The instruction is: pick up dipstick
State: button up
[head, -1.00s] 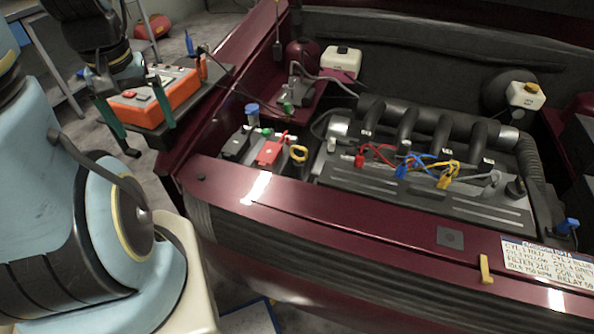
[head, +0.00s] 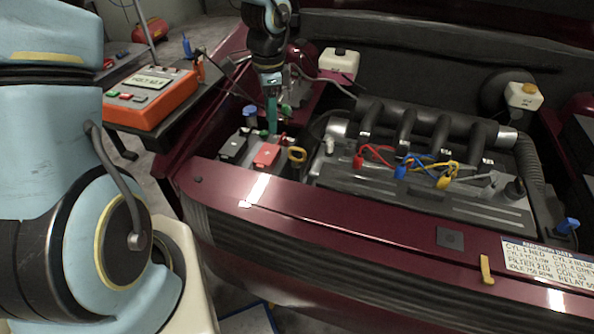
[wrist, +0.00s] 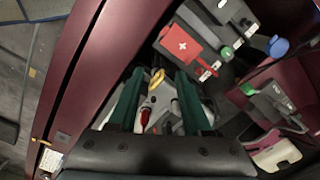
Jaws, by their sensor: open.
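The dipstick shows as a yellow ring handle (head: 297,154), upright beside the battery's red cover, near the front left of the engine bay; its shaft is hidden. In the wrist view the yellow ring (wrist: 156,78) appears between the tips of my green fingers, farther down. My gripper (head: 271,128) is open and empty, pointing down above the battery area, left of the ring in the head view. One finger largely hides the other there. Both fingers show apart in the wrist view (wrist: 159,76).
The red battery cover (head: 267,154) and a blue cap (head: 250,112) are close to my gripper. The engine (head: 420,185) with coloured leads is to the right. The maroon front rail (head: 330,205) runs before the ring. An orange tester (head: 150,98) stands at left.

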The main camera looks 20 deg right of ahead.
jog(key=d+f+m, duration=0.1)
jog(key=d, duration=0.1)
jog(key=s+d+m, duration=0.1)
jog(key=d, duration=0.1)
jog(key=s+d+f+m, duration=0.1)
jog(key=d+m, duration=0.1)
jog(key=d, duration=0.1)
jog(key=shift+s+f, duration=0.2)
jog(key=shift+f, duration=0.1)
send_over(304, 155)
notch_tip(304, 155, down, 4)
jog(key=shift+w+f+p, duration=0.15)
jog(key=shift+f+p, duration=0.1)
jog(key=shift+p, duration=0.1)
jog(key=shift+d+f+p, duration=0.2)
jog(key=shift+f+p, duration=0.85)
jog(key=shift+f, duration=2)
grip_shut()
